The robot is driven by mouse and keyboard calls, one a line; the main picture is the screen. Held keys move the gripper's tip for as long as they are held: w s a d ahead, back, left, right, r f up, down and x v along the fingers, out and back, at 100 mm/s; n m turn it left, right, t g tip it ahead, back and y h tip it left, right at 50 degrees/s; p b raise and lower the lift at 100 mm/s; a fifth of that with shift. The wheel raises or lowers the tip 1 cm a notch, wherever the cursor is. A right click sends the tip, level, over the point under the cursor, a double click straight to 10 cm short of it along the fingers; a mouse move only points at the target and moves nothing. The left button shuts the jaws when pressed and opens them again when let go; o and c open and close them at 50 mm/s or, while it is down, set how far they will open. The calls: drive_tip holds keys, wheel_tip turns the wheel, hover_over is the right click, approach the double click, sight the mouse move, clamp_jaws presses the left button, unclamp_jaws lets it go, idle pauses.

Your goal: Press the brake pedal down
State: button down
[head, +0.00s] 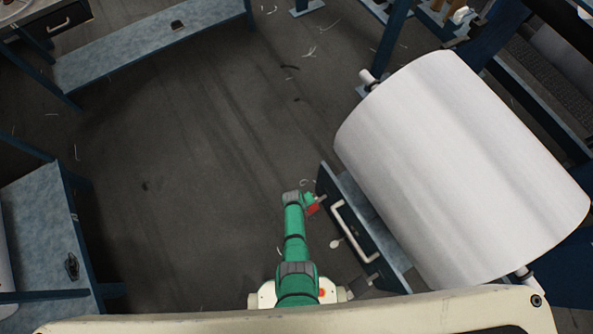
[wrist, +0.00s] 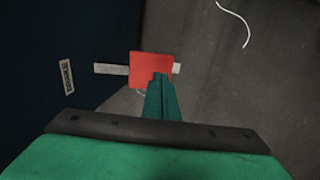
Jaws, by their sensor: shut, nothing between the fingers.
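The brake pedal is a red rectangular plate (wrist: 148,66) on a pale flat bar (wrist: 108,69) that comes out of a dark blue panel in the wrist view. In the head view, a small part of the red pedal (head: 313,209) shows beside the end of my arm, near the loom's blue frame. My green gripper (wrist: 160,77) is shut and empty. Its tips overlap the lower right part of the pedal in the wrist view. I cannot tell whether they touch it. The gripper (head: 308,199) is small in the head view.
A small pale label (wrist: 66,76) sits on the panel left of the pedal. A large white roll (head: 455,165) lies on the loom at right, with a white handle (head: 345,232) below it. A blue bench (head: 35,230) stands at left. The grey floor (head: 190,150) is open.

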drive_tip(key=s+a+v, duration=0.1)
drive_tip(key=v, duration=1)
drive_tip(key=shift+a+f, duration=0.2)
drive_tip(key=shift+a, duration=0.05)
idle(0.3)
drive_tip(key=s+a+r+m+t+y, duration=0.25)
drive_tip(key=s+r+t, duration=0.45)
drive_tip(key=s+r, duration=0.5)
drive_tip(key=s+r+m+t, duration=0.1)
drive_tip(key=s+r+t, duration=0.2)
drive_tip(key=r, duration=1.4)
drive_tip(key=s+r+m+t, duration=0.2)
drive_tip(key=s+r+t, duration=0.1)
drive_tip(key=r, duration=1.5)
drive_tip(key=shift+s+t, duration=0.3)
drive_tip(key=shift+t, duration=0.3)
drive_tip(key=shift+d, duration=0.1)
